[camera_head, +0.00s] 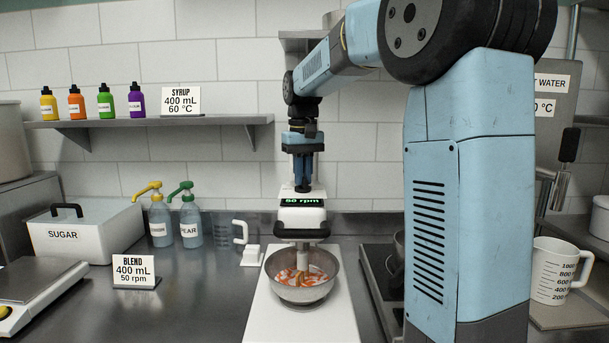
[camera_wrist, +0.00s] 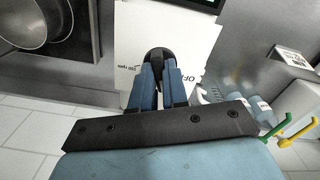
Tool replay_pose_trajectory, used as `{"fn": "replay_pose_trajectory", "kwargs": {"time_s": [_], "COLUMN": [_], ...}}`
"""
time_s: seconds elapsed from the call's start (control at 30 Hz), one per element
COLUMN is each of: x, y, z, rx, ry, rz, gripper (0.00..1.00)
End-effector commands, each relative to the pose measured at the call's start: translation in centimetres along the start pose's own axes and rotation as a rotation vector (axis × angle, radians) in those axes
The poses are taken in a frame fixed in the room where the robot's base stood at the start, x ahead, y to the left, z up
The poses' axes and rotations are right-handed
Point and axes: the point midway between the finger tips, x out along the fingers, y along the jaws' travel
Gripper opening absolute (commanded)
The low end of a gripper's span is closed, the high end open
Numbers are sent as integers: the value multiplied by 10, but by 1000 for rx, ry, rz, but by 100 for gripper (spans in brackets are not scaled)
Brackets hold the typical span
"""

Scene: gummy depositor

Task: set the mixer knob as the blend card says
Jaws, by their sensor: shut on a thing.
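The mixer (camera_head: 302,219) stands on a white board in the middle of the head view, its white head above a metal bowl (camera_head: 302,279) of orange mixture. Its green display reads 50 rpm. My gripper (camera_head: 303,184) points down at the top of the mixer and is shut on the dark mixer knob, which the fingers largely hide. In the wrist view the black knob (camera_wrist: 157,57) sits between the blue fingertips, on the white mixer top with printed marks. The blend card (camera_head: 134,271) stands on the counter at the left and reads 400 mL, 50 rpm.
A sugar box (camera_head: 84,233), two pump bottles (camera_head: 160,221) and a small jug (camera_head: 233,234) stand left of the mixer. A scale (camera_head: 35,290) is at the far left. A measuring jug (camera_head: 553,272) is at the right. A shelf (camera_head: 150,122) with several small bottles runs along the wall.

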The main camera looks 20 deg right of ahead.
Motion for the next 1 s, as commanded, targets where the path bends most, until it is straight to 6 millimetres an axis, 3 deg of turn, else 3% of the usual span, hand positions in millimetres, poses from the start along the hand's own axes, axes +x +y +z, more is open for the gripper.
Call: {"fn": "replay_pose_trajectory", "kwargs": {"time_s": [0.33,0.37,0.6,0.87,1.0], "x": [0,0,0,-1,-11], "y": [0,0,0,0,0], "z": [-1,-1,0,0,-1], "rx": [1,1,1,1,1], "ry": [2,3,1,1,3], "rz": [-1,-1,0,0,0], "gripper": [0,17,39,39,39]}}
